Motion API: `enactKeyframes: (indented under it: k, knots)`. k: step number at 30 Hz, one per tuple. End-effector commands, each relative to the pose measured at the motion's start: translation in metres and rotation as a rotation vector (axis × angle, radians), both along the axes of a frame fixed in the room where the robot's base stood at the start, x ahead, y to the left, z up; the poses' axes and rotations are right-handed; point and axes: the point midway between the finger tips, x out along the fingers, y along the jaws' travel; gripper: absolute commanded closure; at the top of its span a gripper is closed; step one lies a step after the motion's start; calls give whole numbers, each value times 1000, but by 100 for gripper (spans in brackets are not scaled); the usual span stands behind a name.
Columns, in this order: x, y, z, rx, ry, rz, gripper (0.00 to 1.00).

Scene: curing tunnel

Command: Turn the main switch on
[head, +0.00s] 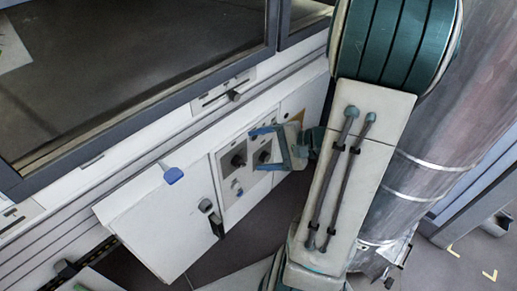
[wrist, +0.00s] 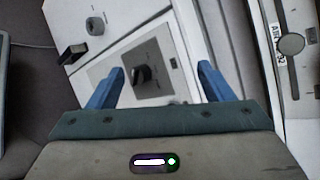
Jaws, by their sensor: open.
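A black rotary knob (wrist: 141,74) sits on a grey square plate (wrist: 120,62) on the white panel. It lies between my gripper's two blue fingers in the wrist view. My gripper (wrist: 161,72) is open and empty, with its fingers pointing at the panel. In the head view, two dark knobs show side by side, a left knob (head: 239,160) and a right knob (head: 264,156). My gripper (head: 268,148) is in front of the right one and partly covers that plate. No readable label shows which one is the main switch, and the knob's on or off position cannot be told.
A smaller grey knob (wrist: 95,26) is on the panel. A dark window (head: 120,70) is above.

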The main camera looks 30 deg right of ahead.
Motion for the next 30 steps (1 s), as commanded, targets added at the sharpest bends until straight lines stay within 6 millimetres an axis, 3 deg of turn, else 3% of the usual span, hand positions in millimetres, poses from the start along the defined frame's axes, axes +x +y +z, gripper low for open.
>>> enactKeyframes:
  k: [1, 5, 9, 11, 15, 19, 24, 30]
  knots:
    - [0, 0, 0, 0, 0, 0, 29]
    - [-2, 0, -8, -29, 12, 22, 65]
    - [-13, -2, -42, -195, 67, 141, 100]
    - [-20, -9, -62, -315, 95, 218, 100]
    - [-29, -40, -102, -648, 126, 413, 100]
    - [-20, -79, -120, -970, 98, 576, 100]
    - [18, -124, -117, -1388, -20, 760, 100]
    - [68, -140, -90, -1734, -196, 885, 100]
